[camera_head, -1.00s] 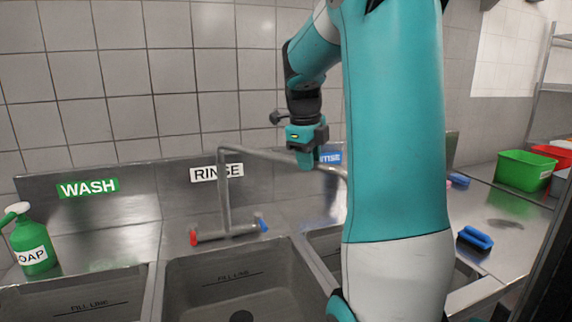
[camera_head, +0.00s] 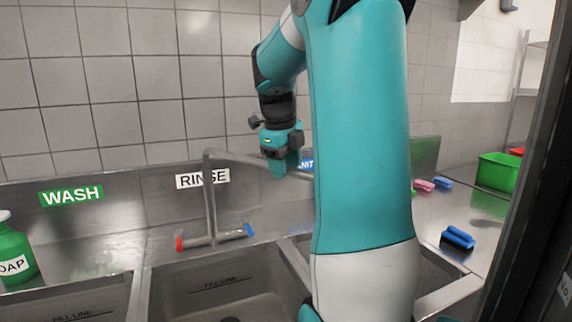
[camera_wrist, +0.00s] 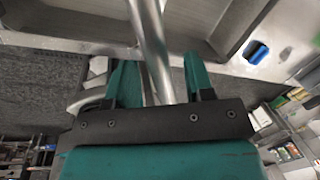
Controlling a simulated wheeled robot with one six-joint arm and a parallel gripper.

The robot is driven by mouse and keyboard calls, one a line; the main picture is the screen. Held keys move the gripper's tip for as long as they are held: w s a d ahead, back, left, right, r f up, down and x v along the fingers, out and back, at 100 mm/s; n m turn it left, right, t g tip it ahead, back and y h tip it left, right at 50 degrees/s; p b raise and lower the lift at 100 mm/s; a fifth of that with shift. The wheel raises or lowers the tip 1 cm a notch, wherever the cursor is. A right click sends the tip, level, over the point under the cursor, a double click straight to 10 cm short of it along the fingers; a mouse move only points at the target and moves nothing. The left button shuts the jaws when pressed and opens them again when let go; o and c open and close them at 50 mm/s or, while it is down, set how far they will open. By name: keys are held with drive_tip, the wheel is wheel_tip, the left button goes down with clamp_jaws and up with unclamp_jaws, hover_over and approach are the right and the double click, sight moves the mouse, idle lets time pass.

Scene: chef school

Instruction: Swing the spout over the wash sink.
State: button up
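The metal spout (camera_head: 211,195) rises from a faucet base with a red and a blue end, behind the rinse sink. Its top arm runs right, away from the wash sink, and its far end is hidden behind my arm. The wash sink (camera_head: 122,292) is at the lower left, under the green WASH sign (camera_head: 71,196). My gripper (camera_head: 286,166) is at the spout's top arm. In the wrist view, a metal pipe passes between the fingers of my gripper (camera_wrist: 158,75), with a gap beside the right finger. The fingers are apart; contact cannot be told.
The rinse sink (camera_head: 147,285) is in the middle, with another basin partly behind my arm. A green soap bottle (camera_head: 14,252) stands at the left. A blue brush (camera_head: 457,239) and a green bin (camera_head: 497,172) are on the right counter. A dark upright edge (camera_head: 520,190) stands near right.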

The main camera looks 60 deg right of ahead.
drive_tip(key=a+r+p, duration=0.3)
drive_tip(key=r+p, duration=0.2)
drive_tip(key=r, duration=1.2)
drive_tip(key=shift+w+a+p, duration=0.2)
drive_tip(key=shift+p, duration=0.2)
